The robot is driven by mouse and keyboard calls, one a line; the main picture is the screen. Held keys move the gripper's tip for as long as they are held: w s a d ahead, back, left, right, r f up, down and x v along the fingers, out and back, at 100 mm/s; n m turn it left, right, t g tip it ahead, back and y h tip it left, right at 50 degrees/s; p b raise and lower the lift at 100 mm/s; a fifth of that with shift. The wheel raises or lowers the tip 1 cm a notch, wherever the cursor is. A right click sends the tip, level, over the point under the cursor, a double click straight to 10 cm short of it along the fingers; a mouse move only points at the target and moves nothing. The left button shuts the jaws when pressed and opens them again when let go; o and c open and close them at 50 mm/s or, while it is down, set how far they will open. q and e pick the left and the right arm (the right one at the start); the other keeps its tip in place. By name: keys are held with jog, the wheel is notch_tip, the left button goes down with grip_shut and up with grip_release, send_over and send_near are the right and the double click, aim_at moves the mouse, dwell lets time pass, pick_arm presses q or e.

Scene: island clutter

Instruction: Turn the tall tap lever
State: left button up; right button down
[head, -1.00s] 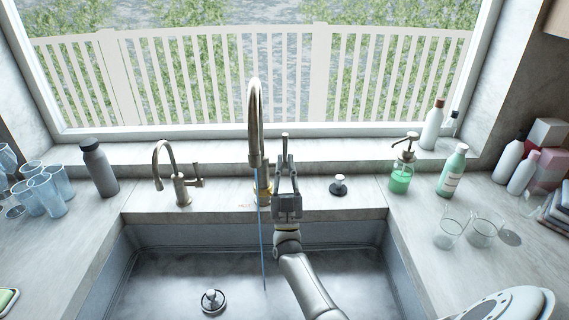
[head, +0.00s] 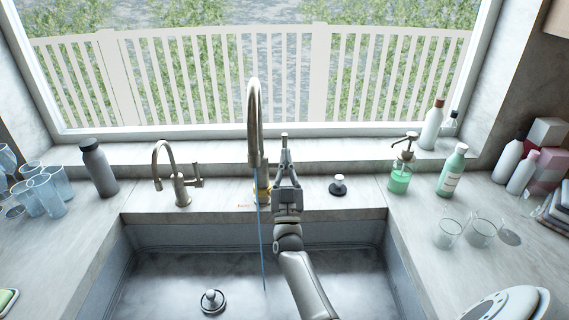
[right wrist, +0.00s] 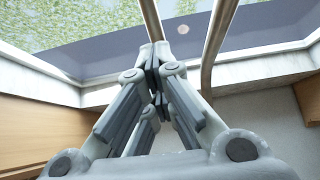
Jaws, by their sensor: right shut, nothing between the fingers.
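The tall tap (head: 255,120) stands behind the sink, its metal neck arching up and over. A thin blue stream falls from its spout into the sink. Its lever (head: 284,137) shows as a short upright rod just right of the neck, its lower part hidden by my right gripper. My right gripper (head: 285,160) is shut and empty, fingertips together at the lever in the head view. In the right wrist view the closed fingertips (right wrist: 158,70) are near the metal rods; I cannot tell whether they touch. My left gripper is not in view.
A smaller tap (head: 182,188) stands to the left. A black stopper knob (head: 339,187) and a green soap dispenser (head: 399,181) are to the right. Glasses and a grey bottle (head: 98,168) stand at left. The sink (head: 170,270) is open below my arm.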

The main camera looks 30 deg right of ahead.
jog(key=shift+w, duration=0.1)
jog(key=shift+w+d+r+g+y, duration=0.15)
jog(key=shift+w+r+g+y, duration=0.25)
jog(key=shift+g+y, duration=0.3)
jog(key=c, duration=2.2)
grip_release()
jog(key=shift+d, duration=0.1)
jog(key=shift+o, duration=1.3)
jog(key=shift+s+a+f+t+h, duration=0.25)
jog(key=shift+s+f+t+h, duration=0.15)
jog(key=shift+t, duration=0.3)
jog(key=shift+s+a+f+t+h, duration=0.2)
jog(key=shift+s+f+t+h, duration=0.1)
jog(key=shift+f+t+h, duration=0.25)
